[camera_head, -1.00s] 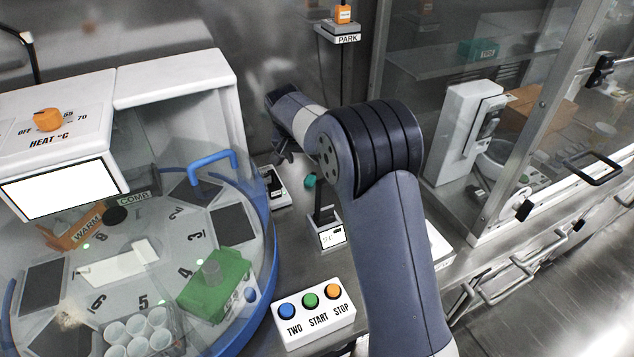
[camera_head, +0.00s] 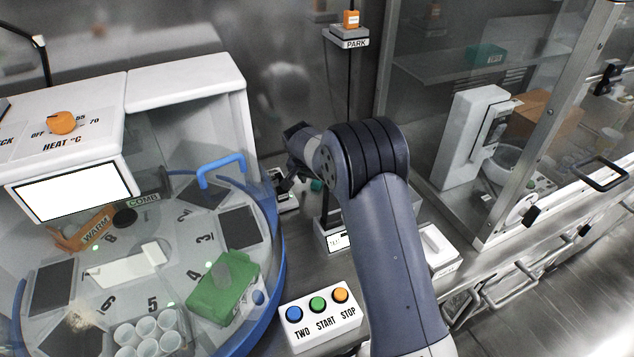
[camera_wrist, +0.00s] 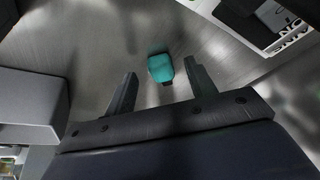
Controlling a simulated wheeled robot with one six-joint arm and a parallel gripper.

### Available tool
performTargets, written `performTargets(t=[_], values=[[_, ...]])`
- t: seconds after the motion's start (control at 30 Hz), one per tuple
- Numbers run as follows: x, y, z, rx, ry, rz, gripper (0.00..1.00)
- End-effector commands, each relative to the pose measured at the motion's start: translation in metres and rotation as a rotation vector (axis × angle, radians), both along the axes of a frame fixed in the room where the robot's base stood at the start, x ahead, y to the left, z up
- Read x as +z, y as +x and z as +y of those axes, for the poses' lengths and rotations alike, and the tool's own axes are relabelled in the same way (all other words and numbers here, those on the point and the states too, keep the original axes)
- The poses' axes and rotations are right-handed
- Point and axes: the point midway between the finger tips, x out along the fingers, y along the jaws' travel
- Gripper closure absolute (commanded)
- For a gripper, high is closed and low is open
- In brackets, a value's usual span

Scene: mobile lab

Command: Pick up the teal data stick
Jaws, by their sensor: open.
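The teal data stick (camera_wrist: 160,68) lies on the steel counter in the wrist view, with a short dark end toward my gripper. My gripper (camera_wrist: 158,80) is open, its two fingers apart on either side of the line to the stick. The stick sits about between the fingertips or just beyond them; the height gap is hard to tell. In the head view a small part of the teal stick (camera_head: 317,185) shows beside my arm. My gripper (camera_head: 288,185) there is partly hidden and points down at the counter.
A black-and-white device (camera_wrist: 262,22) stands right of the stick, and a grey block (camera_wrist: 30,105) is at left. In the head view, a button box (camera_head: 320,314), the round blue-rimmed machine (camera_head: 277,250) and a glass-fronted cabinet (camera_head: 545,130) surround the counter.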

Motion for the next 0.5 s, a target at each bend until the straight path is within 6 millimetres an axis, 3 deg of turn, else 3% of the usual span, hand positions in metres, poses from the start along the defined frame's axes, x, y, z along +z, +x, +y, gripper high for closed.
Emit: performTargets(t=[0.13,0.37,0.5], values=[[-0.0121,0.0057,-0.0021,0.0,0.0,-0.001,0.47],[-0.0142,0.0067,-0.0023,0.0,0.0,-0.002,0.47],[-0.0141,0.0065,-0.0024,0.0,0.0,-0.002,0.56]])
